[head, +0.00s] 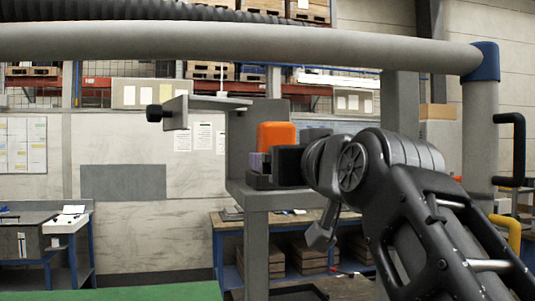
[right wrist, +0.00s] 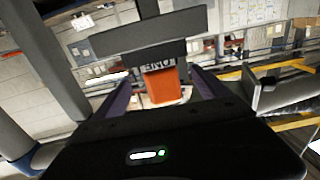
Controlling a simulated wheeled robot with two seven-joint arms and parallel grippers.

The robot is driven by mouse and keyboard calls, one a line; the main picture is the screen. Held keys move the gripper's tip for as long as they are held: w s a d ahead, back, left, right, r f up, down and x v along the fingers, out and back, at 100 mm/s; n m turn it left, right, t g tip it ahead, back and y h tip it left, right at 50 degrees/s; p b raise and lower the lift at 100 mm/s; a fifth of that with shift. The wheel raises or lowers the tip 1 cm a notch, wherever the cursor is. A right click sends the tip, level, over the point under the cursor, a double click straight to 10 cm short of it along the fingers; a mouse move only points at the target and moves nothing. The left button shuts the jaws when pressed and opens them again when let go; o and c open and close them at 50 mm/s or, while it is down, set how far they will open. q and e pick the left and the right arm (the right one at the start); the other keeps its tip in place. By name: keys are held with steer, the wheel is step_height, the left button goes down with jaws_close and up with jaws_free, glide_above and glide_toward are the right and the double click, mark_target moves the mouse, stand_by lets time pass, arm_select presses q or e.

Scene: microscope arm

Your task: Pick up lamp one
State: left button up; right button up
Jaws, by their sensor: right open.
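An orange block (head: 277,135), which I take to be lamp one, sits on a small grey stand (head: 262,201). In the right wrist view the orange block (right wrist: 163,88) shows between the two purple-tinted fingers, below a grey plate (right wrist: 140,36) with an upside-down "ONE" label (right wrist: 157,64). My right gripper (head: 258,163) reaches in from the right at the block's lower part. Its fingers (right wrist: 165,80) are open, one on each side of the block, with gaps visible. The block's lower part is hidden by the gripper. My left gripper is not in view.
A grey bracket (head: 215,103) with a black knob (head: 154,113) extends left from the stand's upright. A thick grey bar (head: 230,43) crosses above, joined to a post (head: 480,130) on the right. A workbench (head: 225,220) stands behind. The space left of the stand is open.

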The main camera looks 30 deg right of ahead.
steer(key=shift+p+x, duration=0.45)
steer(key=shift+x, duration=0.35)
steer(key=shift+w+d, duration=0.15)
steer(key=shift+w, duration=0.2)
steer(key=shift+r, duration=0.15)
steer(key=shift+w+d+r+p, duration=0.1)
steer(key=shift+w+d+p, duration=0.05)
steer(key=shift+w+p, duration=0.25)
steer(key=p+x, duration=0.2)
steer(key=x, duration=0.1)
steer(key=shift+w+d+r, duration=0.1)
steer(key=shift+w, duration=0.1)
steer(key=shift+w+d, duration=0.1)
steer(key=shift+w, duration=0.3)
